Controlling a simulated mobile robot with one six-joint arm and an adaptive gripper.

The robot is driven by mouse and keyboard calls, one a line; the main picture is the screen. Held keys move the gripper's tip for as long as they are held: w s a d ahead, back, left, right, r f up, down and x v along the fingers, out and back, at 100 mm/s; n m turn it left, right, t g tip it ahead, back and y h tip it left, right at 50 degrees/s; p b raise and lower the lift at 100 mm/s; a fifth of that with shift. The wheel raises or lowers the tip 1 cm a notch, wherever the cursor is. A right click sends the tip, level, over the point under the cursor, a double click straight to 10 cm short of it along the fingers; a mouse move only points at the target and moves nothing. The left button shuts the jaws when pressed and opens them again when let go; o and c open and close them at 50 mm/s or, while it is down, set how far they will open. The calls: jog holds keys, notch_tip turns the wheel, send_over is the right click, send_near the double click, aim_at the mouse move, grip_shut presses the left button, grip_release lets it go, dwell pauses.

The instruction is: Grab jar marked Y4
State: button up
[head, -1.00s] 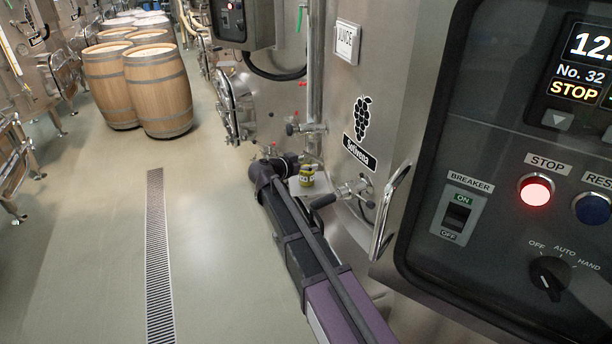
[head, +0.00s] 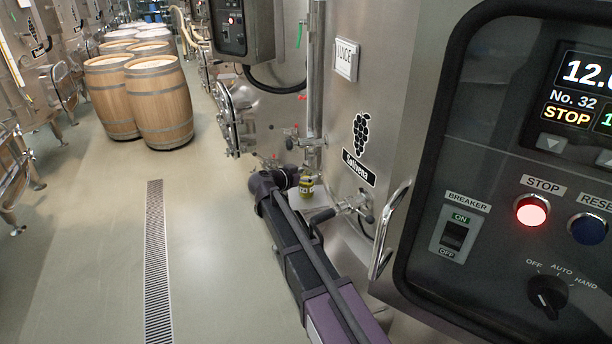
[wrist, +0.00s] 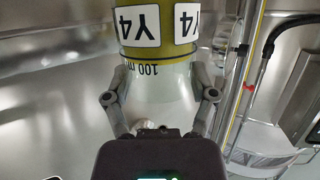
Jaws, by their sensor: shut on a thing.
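The jar marked Y4 (wrist: 160,58) fills the middle top of the wrist view, its lettering upside down. It has a yellow-olive band with white Y4 labels, a "100 ml" mark and a pale, cone-like part nearer the camera. My gripper (wrist: 162,98) has one finger on each side of this pale part and is shut on it. In the head view the jar (head: 306,187) shows small and yellow-green at the end of my arm, beside the steel vat. The fingers are too small to make out there.
Valves (head: 352,204) and a handle (head: 391,228) stick out nearby. A control panel (head: 490,150) is at right. Wooden barrels (head: 158,102) stand at back left. The floor around the drain (head: 155,260) is clear.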

jog(key=s+a+r+p, duration=0.2)
jog(key=s, duration=0.5)
jog(key=s+a+r+p, duration=0.1)
jog(key=s+a+r, duration=0.1)
jog(key=s, duration=0.6)
jog(key=shift+a+p, duration=0.4)
jog(key=shift+a, duration=0.1)
dwell(0.7)
